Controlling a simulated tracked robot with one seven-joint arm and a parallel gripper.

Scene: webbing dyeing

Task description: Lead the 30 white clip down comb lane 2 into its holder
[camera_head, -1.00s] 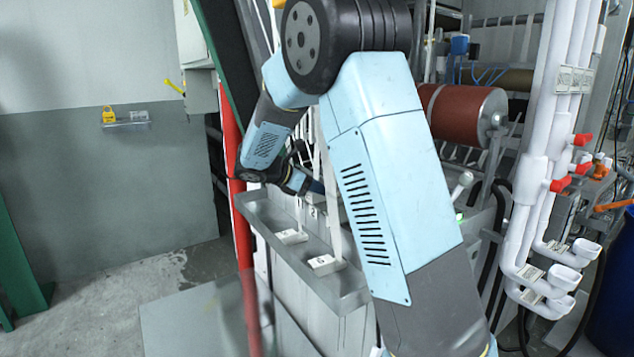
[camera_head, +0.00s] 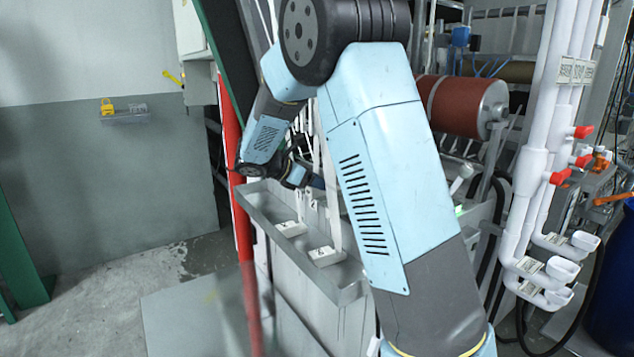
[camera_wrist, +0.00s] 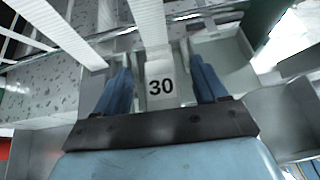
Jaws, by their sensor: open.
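The white clip marked 30 (camera_wrist: 160,86) is in the middle of the wrist view, with white webbing (camera_wrist: 148,22) running up from it. My gripper (camera_wrist: 160,68) is open, one blue finger on each side of the clip, with visible gaps between. Pale walls and a tray-like ledge lie around the clip. I cannot tell whether it sits in its holder. In the head view my gripper (camera_head: 312,183) is small and partly hidden behind my arm, at the far end of the grey tray (camera_head: 345,290). The clip 30 cannot be made out there.
Two other white clips (camera_head: 291,228) (camera_head: 325,256) on webbing strips sit in the tray. A red post (camera_head: 234,150) stands close to the left of my arm. A red-brown roller (camera_head: 457,106) and white pipes (camera_head: 535,180) stand to the right. The floor at left is open.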

